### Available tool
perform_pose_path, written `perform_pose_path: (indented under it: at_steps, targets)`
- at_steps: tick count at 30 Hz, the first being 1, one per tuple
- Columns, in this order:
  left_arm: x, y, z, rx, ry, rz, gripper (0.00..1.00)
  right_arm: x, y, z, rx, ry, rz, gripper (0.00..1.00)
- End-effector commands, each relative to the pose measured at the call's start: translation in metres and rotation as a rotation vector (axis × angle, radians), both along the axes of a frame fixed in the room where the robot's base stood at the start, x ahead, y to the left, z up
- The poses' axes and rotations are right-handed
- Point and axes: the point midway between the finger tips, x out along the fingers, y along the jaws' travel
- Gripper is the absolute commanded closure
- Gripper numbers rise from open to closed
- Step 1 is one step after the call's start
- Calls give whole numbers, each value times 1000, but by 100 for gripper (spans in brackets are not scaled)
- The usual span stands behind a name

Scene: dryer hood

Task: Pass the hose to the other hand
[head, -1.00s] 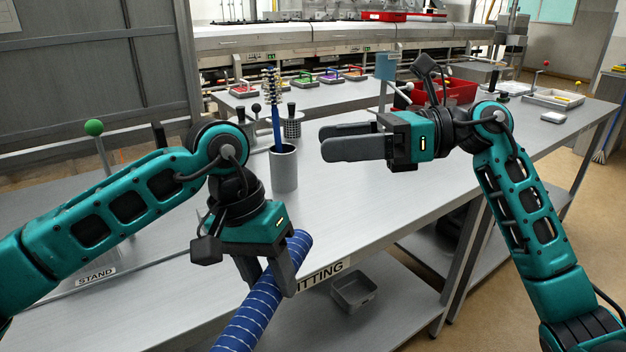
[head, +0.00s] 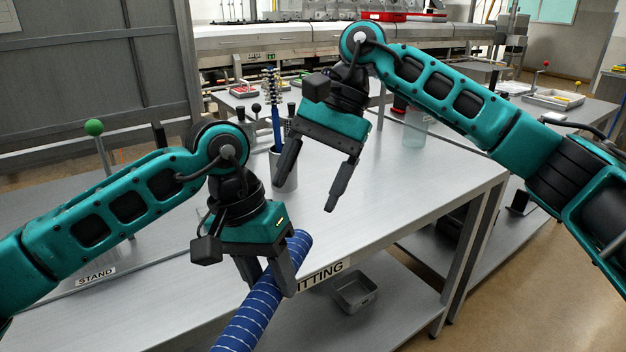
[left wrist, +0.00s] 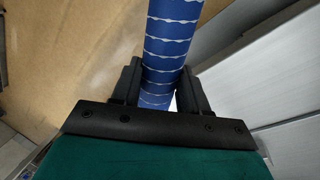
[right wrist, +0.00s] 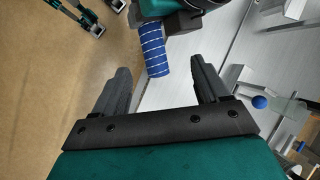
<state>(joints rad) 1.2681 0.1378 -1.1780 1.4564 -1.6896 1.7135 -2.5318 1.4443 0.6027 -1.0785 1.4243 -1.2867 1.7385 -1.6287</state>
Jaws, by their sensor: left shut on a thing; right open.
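The blue hose (head: 262,305) with white bands slants up from the bottom edge of the head view, in front of the table's front edge. My left gripper (head: 268,282) is shut on the hose near its upper end. In the left wrist view the hose (left wrist: 170,45) runs between both fingers. My right gripper (head: 305,195) is open and empty, above and to the right of the hose end, fingers pointing down. In the right wrist view the hose end (right wrist: 153,50) shows ahead, beyond the fingertips and apart from them (right wrist: 160,80).
A grey cup (head: 286,180) with a blue brush (head: 275,120) stands behind my right gripper. A green-knobbed lever (head: 95,128) is at the left. A grey bin (head: 354,292) sits on the lower shelf.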

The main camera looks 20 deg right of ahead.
Motion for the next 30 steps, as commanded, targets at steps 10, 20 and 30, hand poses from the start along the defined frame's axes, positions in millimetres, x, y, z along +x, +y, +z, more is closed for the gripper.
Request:
perform_pose_path:
  at_steps: [10, 20, 30]
  targets:
    - [0, 0, 1, -1, 1, 0, 100, -2, 2, -20, -40, -6, 51, 26]
    - [0, 0, 1, -1, 0, 0, 100, -14, 27, -76, -39, -4, 51, 26]
    - [0, 0, 1, -1, 0, 0, 100, -20, 43, -109, -37, -9, 49, 26]
